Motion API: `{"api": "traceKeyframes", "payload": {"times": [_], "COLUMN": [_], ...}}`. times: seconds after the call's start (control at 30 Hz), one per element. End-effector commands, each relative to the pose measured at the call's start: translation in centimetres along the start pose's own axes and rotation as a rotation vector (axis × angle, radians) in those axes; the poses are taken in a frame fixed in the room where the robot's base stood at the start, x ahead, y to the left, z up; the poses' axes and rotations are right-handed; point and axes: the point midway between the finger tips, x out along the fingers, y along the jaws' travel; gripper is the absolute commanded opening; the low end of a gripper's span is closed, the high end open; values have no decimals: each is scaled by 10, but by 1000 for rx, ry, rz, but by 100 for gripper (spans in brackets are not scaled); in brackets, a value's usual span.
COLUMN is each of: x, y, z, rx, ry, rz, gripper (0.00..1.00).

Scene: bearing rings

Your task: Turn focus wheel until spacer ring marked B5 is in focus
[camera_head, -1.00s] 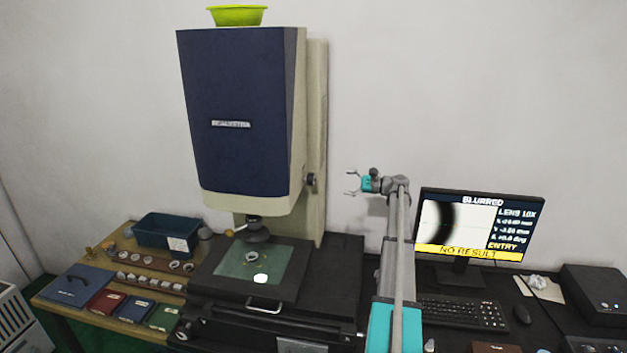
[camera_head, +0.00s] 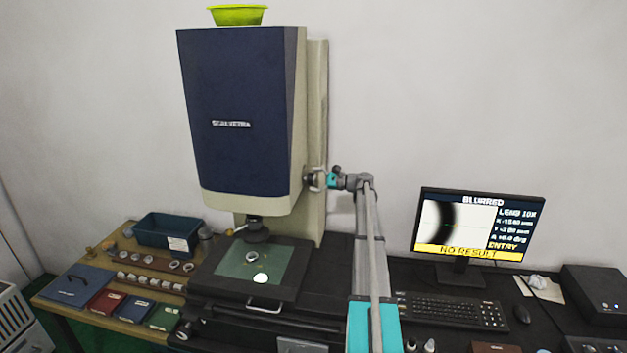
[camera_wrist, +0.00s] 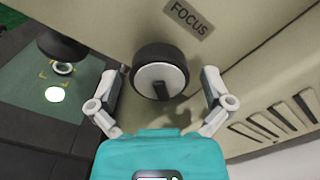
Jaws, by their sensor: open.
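The focus wheel (camera_wrist: 160,73) is a black knob with a pale face and a dark bar, below a FOCUS label (camera_wrist: 189,18) on the machine's side. My gripper (camera_wrist: 163,90) is open, with one finger on each side of the wheel and visible gaps. In the head view my gripper (camera_head: 316,180) is at the machine's right side and mostly hides the wheel. The spacer ring (camera_head: 251,255) lies on the glass stage (camera_head: 232,262) under the lens; its marking is too small to read. The monitor (camera_head: 478,228) reads BLURRED and NO RESULT, with a soft dark arc.
The measuring machine (camera_head: 240,120) carries a green bowl (camera_head: 238,15) on top. At left, a wooden table holds a blue bin (camera_head: 166,233), several rings and coloured cases. A keyboard (camera_head: 453,311) and mouse (camera_head: 522,314) lie at right. Vent slots (camera_wrist: 275,122) are beside my right finger.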

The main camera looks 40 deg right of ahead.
Motion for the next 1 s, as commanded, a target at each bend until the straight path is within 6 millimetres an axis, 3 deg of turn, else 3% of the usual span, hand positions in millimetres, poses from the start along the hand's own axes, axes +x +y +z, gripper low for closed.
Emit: {"api": "traceKeyframes", "payload": {"times": [0.43,0.83,0.87,1.0], "x": [6,6,0,4], "y": [0,0,-10,-2], "z": [0,0,-8,-1], "rx": [0,0,0,-5], "ry": [0,0,0,0], "rz": [0,0,-1,-4], "gripper": [98,24,22,22]}}
